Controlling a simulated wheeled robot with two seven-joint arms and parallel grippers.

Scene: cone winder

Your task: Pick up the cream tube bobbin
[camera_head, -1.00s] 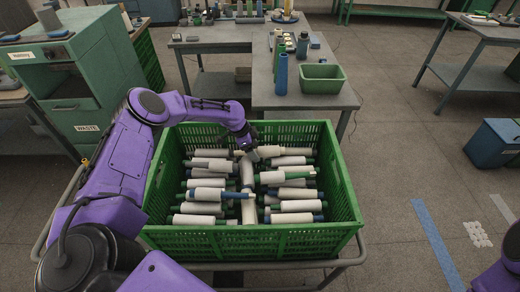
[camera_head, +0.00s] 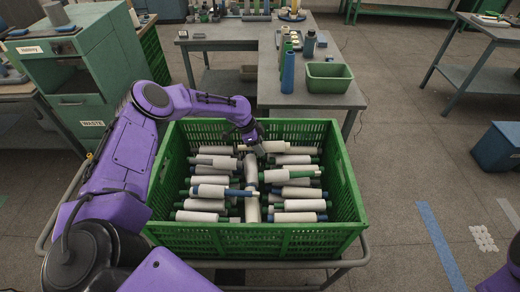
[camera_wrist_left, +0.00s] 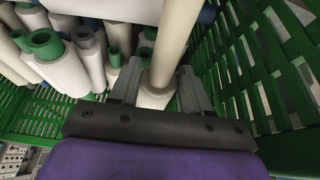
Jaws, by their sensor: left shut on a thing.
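My left gripper (camera_head: 254,147) is at the far middle of the green crate (camera_head: 270,238), pointing down among the bobbins. In the left wrist view its fingers (camera_wrist_left: 158,90) are shut on the cream tube bobbin (camera_wrist_left: 172,48), one finger on each side of its tube end. The bobbin's pale wound body runs away from the jaws. In the head view the pale bobbin (camera_head: 250,171) shows just below the gripper, lying lengthwise. I cannot tell whether it is clear of the others. My right gripper is out of the frame.
Several white bobbins (camera_head: 300,205) with green, blue or grey tube ends fill the crate. The crate's slatted wall (camera_wrist_left: 265,70) is close on the right in the wrist view. A table (camera_head: 345,98) behind holds a green bin (camera_head: 328,78) and a blue tube (camera_head: 288,72).

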